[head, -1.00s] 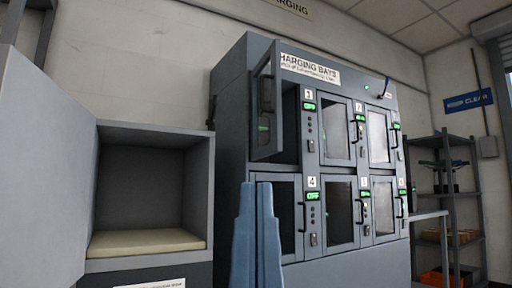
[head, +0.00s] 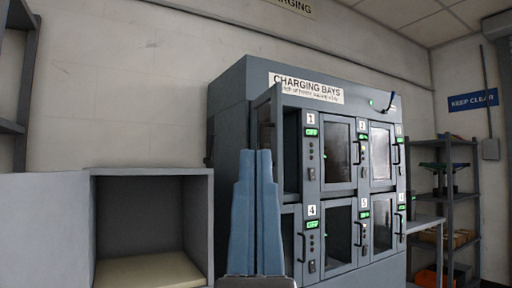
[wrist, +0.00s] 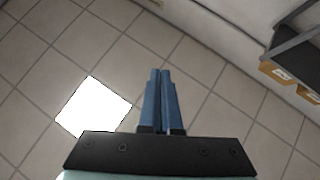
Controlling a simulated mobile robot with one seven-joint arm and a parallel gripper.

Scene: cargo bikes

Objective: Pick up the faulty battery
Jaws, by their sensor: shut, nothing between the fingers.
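My gripper (head: 257,160) points upward in the head view, its two blue fingers pressed together with nothing between them. It stands in front of the left part of the grey charging cabinet (head: 228,120), apart from it as far as I can tell. The cabinet has numbered bays. The door of bay 1 (head: 268,125) is swung open, and the part of that bay I can see is dark. The doors of the other bays look closed. No battery can be made out clearly. In the wrist view my gripper (wrist: 160,75) is shut above a tiled floor.
An open grey box (head: 200,225) with a beige pad (head: 150,271) stands at the left, its door swung left. Shelves (head: 447,190) with an orange bin (head: 433,277) stand at the right. The wrist view shows open floor (wrist: 195,90) and cardboard boxes (wrist: 277,72).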

